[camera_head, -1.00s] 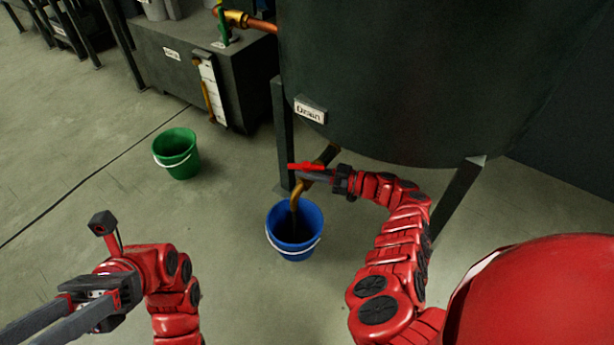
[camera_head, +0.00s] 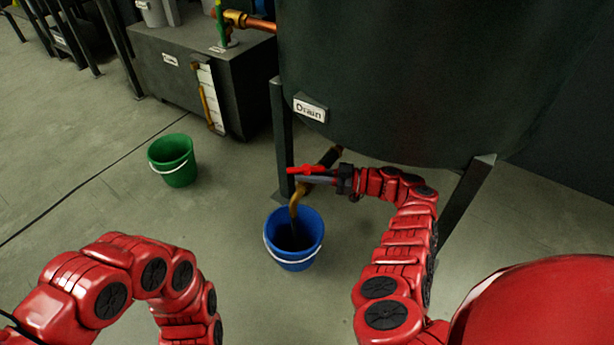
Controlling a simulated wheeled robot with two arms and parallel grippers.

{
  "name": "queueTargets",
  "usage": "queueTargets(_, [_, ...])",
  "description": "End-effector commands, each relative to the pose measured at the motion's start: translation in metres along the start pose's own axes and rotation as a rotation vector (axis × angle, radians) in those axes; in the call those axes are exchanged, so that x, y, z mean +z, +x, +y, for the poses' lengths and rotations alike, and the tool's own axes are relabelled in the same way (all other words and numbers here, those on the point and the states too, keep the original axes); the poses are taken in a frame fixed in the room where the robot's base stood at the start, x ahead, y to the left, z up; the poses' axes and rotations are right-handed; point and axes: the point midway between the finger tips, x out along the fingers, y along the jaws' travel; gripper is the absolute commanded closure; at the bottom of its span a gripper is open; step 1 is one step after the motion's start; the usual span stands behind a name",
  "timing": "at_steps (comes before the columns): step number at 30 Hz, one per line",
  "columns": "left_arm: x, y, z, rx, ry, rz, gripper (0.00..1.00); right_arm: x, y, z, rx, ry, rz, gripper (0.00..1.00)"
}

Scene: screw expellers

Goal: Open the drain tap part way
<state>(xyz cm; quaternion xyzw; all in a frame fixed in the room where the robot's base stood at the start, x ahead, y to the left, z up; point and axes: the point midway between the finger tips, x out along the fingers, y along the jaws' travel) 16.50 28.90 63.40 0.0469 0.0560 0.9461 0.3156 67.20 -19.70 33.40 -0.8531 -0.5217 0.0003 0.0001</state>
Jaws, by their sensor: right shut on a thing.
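The drain tap has a red handle (camera_head: 304,169) and a brass spout (camera_head: 296,199). It sits under the large dark tank (camera_head: 400,80), below a "Drain" label (camera_head: 310,108). My right gripper (camera_head: 316,177) reaches in from the right and is shut on the red handle. The fingers partly hide the tap body. A blue bucket (camera_head: 293,256) stands on the floor under the spout. Its inside is dark, and I cannot tell whether liquid is running. My left arm bends at the lower left, with its gripper outside the picture.
A green bucket (camera_head: 174,160) stands on the floor to the left. Tank legs (camera_head: 283,140) rise beside the tap. A dark box-shaped tank (camera_head: 190,75) with a level gauge and pipework stands behind. The floor between the buckets is clear.

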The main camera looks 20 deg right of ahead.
Motion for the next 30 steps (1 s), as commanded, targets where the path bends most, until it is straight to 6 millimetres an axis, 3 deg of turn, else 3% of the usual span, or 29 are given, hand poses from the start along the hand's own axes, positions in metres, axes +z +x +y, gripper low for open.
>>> queueTargets(13, [-0.0003, 0.0, 0.0004, 0.006, 0.004, -0.004, 0.5, -0.0032, 0.0009, 0.0013, 0.0, -0.004, 0.005, 1.0])
queueTargets(14, [-0.0002, 0.0, 0.0004, 0.006, 0.004, -0.004, 0.5, -0.0032, 0.0009, 0.0013, 0.0, -0.004, 0.005, 0.8])
queueTargets(18, [-0.0002, 0.0, 0.0004, 0.006, 0.004, -0.004, 0.5, -0.0032, 0.0007, 0.0012, 0.0, -0.004, 0.005, 0.54])
queueTargets(30, [0.0015, 0.0, 0.0002, 0.0, 0.0, 0.0, 0.5, -0.0037, 0.0001, 0.0006, -0.001, -0.002, 0.003, 0.53])
